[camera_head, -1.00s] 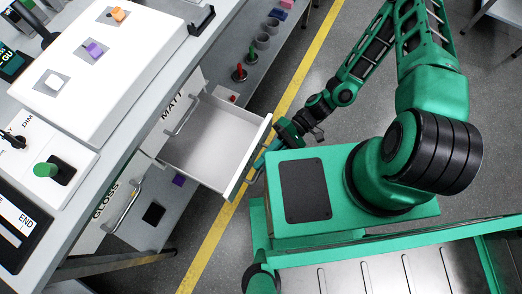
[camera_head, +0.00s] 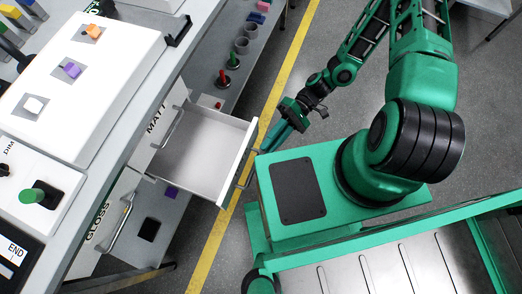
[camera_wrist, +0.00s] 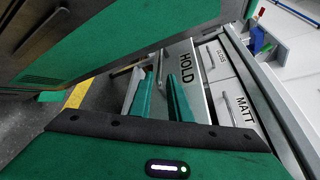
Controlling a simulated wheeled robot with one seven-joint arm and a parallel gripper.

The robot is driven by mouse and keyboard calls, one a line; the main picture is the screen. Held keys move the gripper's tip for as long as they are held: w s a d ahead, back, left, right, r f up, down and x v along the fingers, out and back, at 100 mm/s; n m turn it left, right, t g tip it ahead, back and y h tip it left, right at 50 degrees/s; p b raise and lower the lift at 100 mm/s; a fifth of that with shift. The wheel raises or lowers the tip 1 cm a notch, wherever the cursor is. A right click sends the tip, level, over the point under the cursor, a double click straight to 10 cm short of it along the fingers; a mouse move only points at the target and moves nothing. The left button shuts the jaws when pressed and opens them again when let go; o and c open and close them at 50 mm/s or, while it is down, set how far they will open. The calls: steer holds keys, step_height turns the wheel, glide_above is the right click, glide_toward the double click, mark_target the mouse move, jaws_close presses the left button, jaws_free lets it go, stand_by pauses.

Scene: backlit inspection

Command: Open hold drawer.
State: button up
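The hold drawer (camera_head: 205,160) is pulled out from the bench side in the head view, and its grey tray looks empty. Its front carries the word HOLD in the wrist view (camera_wrist: 190,75). A bar handle (camera_head: 243,172) sticks out from the front in the head view.
The MATT drawer (camera_head: 160,118) and GLOSS drawer (camera_head: 105,218) look shut. A white console (camera_head: 85,75) with coloured blocks tops the bench. A lower shelf holds cups and small objects. A yellow floor line (camera_head: 222,225) passes under the open drawer.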

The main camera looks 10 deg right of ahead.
steer(key=shift+v, duration=1.05)
steer(key=w+d+r+m+t+h, duration=0.1)
steer(key=w+d+r+t+h, duration=0.2)
steer(key=d+r, duration=0.55)
steer(key=w+d+r+m+h, duration=0.1)
steer(key=w+d+r+h, duration=0.3)
steer(key=d, duration=0.7)
steer(key=s+d+r+m+t+h, duration=0.1)
steer(key=s+d+r+t, duration=0.1)
steer(key=r, duration=0.5)
steer(key=s+d+r+m+t+h, duration=0.2)
steer(key=s+d+r, duration=0.2)
steer(key=r, duration=0.4)
steer(key=s+d+r+m+t+h, duration=0.2)
steer(key=s+d+r, duration=0.1)
steer(key=r, duration=0.5)
steer(key=shift+s+t, duration=0.3)
steer(key=shift+s, duration=0.45)
